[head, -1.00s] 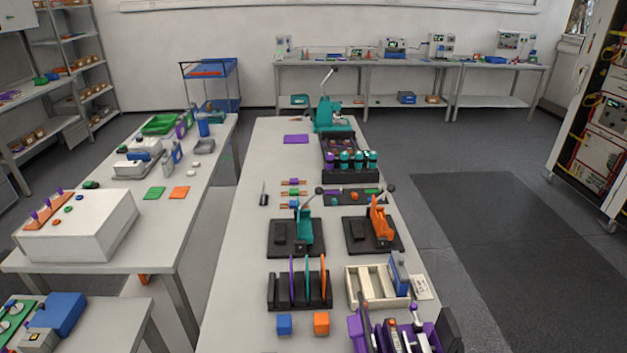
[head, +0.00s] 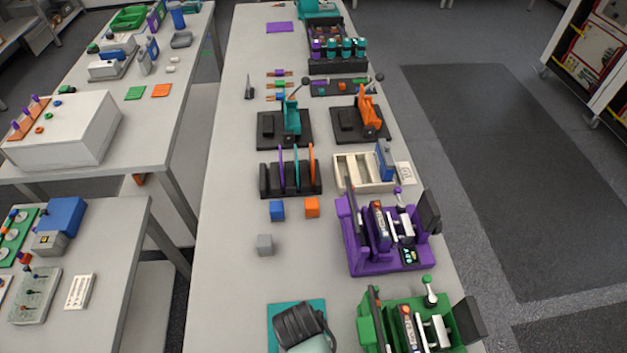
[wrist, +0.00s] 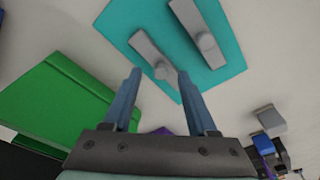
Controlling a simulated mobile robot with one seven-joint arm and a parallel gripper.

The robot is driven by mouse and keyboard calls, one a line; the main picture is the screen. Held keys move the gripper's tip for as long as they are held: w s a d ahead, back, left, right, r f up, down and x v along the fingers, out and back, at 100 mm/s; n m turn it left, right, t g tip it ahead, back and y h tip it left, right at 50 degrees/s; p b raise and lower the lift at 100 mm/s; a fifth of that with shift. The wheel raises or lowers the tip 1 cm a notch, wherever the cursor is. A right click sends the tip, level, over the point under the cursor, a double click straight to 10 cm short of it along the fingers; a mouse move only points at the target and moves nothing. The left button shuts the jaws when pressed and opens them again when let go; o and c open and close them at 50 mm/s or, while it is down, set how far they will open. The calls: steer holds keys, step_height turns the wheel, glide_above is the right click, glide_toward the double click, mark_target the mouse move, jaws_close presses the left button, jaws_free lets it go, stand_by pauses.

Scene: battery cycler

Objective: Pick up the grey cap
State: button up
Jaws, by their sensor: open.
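The grey cap, seen as a small grey block (head: 265,245), sits on the long white table in the head view, in front of the blue block (head: 277,210). In the wrist view the grey block (wrist: 268,117) is at the right, outside my fingers. In the head view my dark arm end covers part of the teal mat (head: 275,309), and the fingers are hidden there.
An orange block (head: 312,207) stands right of the blue one. A purple device (head: 372,262) and a green device (head: 372,338) stand along the table's right side. A black rack (head: 290,187) is farther back. The table left of the grey block is clear.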

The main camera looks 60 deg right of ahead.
steer(key=shift+d+f, duration=0.15)
steer(key=shift+f, duration=0.7)
jaws_close()
